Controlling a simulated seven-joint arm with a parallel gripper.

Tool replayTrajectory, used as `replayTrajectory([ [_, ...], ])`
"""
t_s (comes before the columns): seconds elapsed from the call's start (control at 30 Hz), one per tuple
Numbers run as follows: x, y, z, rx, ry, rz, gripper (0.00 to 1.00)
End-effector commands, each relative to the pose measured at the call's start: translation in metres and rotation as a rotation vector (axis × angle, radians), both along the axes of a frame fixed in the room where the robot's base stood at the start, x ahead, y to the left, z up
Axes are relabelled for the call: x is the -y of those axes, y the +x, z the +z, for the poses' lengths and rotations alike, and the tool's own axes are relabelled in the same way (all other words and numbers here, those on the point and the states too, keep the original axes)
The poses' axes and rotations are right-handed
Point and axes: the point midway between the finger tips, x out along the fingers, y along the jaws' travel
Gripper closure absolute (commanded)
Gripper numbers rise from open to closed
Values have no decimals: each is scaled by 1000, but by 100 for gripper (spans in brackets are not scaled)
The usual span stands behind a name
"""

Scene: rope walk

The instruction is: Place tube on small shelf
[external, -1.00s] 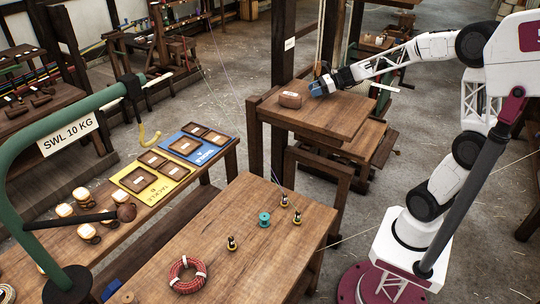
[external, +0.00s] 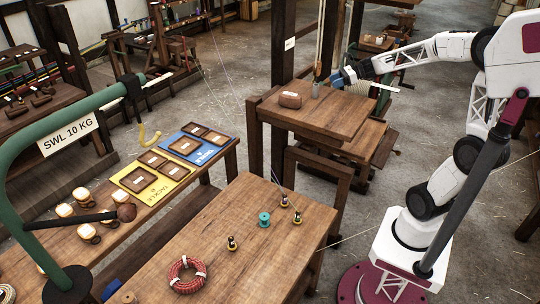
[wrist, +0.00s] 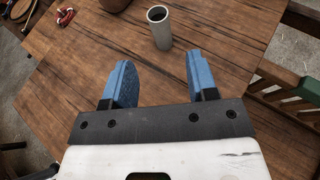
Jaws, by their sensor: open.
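The tube is a grey hollow cylinder (external: 316,90) standing upright on a raised wooden stand (external: 325,124), near its back edge. In the wrist view the tube (wrist: 162,32) shows its open top, ahead of my fingertips. My gripper (external: 335,78) has blue fingers and is just right of the tube. In the wrist view its two fingers (wrist: 160,75) are spread with nothing between them, apart from the tube.
A brown block with a pale label (external: 290,100) lies left of the tube. A wooden post (external: 282,60) rises behind it. The front bench holds a red rope coil (external: 188,274), a green spool (external: 264,219) and several small fittings. A hanging rope is close to the gripper.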

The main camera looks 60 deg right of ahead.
Motion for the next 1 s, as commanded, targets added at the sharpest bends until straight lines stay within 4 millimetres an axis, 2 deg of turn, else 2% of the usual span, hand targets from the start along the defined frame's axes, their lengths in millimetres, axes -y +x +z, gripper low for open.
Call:
replayTrajectory([
  [0.77,3,-4,2,0,-1,1,47],
  [0.87,-1,-5,2,0,-13,11,47],
  [1.0,-15,-9,0,1,-68,54,47],
])
